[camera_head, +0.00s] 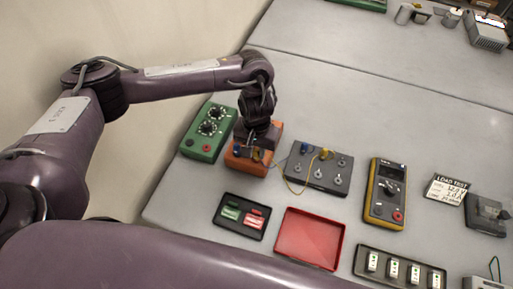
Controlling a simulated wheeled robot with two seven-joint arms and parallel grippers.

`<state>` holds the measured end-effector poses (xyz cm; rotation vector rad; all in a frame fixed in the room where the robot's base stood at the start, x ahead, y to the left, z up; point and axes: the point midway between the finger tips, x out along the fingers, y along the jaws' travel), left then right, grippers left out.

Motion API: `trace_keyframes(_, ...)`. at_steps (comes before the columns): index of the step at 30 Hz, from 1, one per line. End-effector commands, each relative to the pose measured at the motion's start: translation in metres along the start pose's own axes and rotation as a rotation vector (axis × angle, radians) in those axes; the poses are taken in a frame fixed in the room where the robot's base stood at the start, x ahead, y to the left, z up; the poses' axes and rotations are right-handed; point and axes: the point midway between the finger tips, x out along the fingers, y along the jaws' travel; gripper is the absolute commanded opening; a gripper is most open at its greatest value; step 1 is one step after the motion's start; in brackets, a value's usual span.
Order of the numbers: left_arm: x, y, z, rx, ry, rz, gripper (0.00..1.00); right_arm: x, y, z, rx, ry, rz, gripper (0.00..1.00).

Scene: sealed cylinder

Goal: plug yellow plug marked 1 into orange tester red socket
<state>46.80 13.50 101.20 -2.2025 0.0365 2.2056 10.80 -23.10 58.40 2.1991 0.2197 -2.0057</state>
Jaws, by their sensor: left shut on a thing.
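The orange tester (241,163) stands left of centre on the grey table. My left gripper (257,146) points down over it and is shut on what appears to be the yellow plug (257,155), small and mostly hidden by the fingers. A thin yellow lead (291,187) runs from there towards a dark socket panel (318,176) on the right. The tester's red socket is hidden or too small to make out, so I cannot tell whether the plug touches it. The number on the plug cannot be read. My right gripper is not in view.
A green box with dials (208,133) stands close left of the tester. A black tray (241,217) and a red tray (309,238) lie in front. A yellow-edged meter (386,194) stands to the right. The table behind the panel is clear.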

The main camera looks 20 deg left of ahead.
Motion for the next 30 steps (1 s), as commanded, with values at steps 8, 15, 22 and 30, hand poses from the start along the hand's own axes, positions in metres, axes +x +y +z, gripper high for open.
trace_keyframes(8,0.003,0.0,0.0,0.0,0.0,0.001,0.35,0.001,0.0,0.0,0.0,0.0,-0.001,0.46)
trace_keyframes(15,0.003,0.0,0.0,0.0,0.0,0.0,0.46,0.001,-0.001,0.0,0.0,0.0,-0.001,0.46)
trace_keyframes(22,-0.007,0.0,-0.001,0.002,0.003,0.0,0.46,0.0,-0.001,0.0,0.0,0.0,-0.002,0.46)
trace_keyframes(30,-0.052,0.0,-0.001,0.002,0.005,-0.001,0.46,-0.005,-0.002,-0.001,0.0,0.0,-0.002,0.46)
